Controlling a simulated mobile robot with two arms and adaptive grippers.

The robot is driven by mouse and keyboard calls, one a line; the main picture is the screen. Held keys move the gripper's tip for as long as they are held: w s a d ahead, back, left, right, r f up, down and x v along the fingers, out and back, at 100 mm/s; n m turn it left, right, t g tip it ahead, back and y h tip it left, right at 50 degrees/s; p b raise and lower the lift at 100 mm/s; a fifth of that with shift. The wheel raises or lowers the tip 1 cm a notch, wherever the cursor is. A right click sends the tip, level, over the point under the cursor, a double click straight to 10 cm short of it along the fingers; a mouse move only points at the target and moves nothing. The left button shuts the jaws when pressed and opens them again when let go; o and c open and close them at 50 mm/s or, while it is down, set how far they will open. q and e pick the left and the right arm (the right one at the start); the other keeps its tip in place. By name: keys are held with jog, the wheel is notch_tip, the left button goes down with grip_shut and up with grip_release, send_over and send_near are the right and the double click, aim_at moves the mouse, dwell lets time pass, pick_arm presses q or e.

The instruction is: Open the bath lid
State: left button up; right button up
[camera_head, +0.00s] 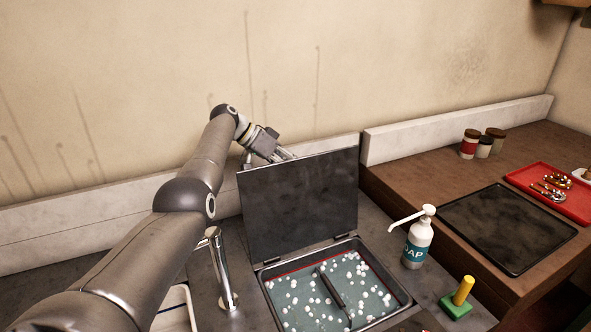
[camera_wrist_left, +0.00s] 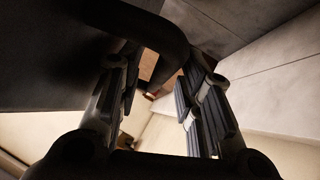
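The bath lid (camera_head: 300,200) is a dark flat panel standing raised on its hinges at the back edge of the bath (camera_head: 392,292). The open bath holds teal liquid with many white floating bits and a dark bar. My left gripper (camera_head: 283,153) is behind the lid's top edge, its tips partly hidden by the lid. In the left wrist view my left gripper (camera_wrist_left: 160,100) has its fingers spread. The lid's dark curved handle (camera_wrist_left: 165,40) passes beyond and partly between the fingers; I cannot tell whether it touches them. My right gripper is not in view.
A faucet (camera_head: 222,270) stands left of the bath. A soap bottle (camera_head: 417,245) and a green block with a yellow peg (camera_head: 458,300) stand to its right. The brown counter holds a black mat (camera_head: 508,228), a red tray (camera_head: 530,178) and jars (camera_head: 469,145). The wall is close behind the lid.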

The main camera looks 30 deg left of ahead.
pick_arm(q)
jog(key=v, duration=1)
jog(key=shift+s+a+r, duration=0.2)
jog(key=shift+r, duration=0.1)
